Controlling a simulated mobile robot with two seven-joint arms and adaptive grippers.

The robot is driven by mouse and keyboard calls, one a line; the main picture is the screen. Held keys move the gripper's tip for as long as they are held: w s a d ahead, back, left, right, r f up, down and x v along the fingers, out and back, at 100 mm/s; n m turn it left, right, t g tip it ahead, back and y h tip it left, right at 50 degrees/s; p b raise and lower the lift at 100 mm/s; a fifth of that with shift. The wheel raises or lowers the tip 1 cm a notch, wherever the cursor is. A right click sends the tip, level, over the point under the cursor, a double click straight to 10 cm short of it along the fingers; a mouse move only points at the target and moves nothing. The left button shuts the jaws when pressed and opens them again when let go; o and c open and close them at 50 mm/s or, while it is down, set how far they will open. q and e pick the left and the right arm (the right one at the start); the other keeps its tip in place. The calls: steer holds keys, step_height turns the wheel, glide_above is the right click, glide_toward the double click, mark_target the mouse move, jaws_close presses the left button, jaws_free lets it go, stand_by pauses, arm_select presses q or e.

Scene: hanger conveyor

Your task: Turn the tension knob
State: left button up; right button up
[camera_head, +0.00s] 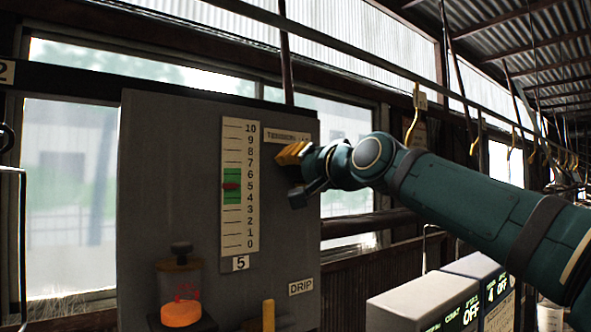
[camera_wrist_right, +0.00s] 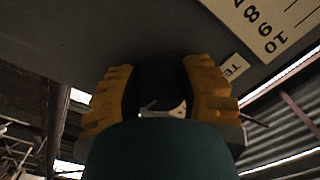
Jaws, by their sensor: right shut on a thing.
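The dark tension knob (camera_wrist_right: 159,72) sits on the grey panel, between the yellow fingers of my right gripper (camera_wrist_right: 160,95) in the right wrist view. In the head view my right gripper (camera_head: 291,153) is shut at the panel's upper right, just below the tensioner label (camera_head: 287,136), and hides the knob. The white scale (camera_head: 240,188) left of it runs from 0 to 10. My left gripper is not in view.
Yellow hooks (camera_head: 412,125) hang from the overhead rail.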

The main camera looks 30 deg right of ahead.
steer(key=o, duration=1.2)
steer(key=shift+o, duration=0.2)
steer(key=s+d, duration=0.1)
steer(key=s, duration=1.1)
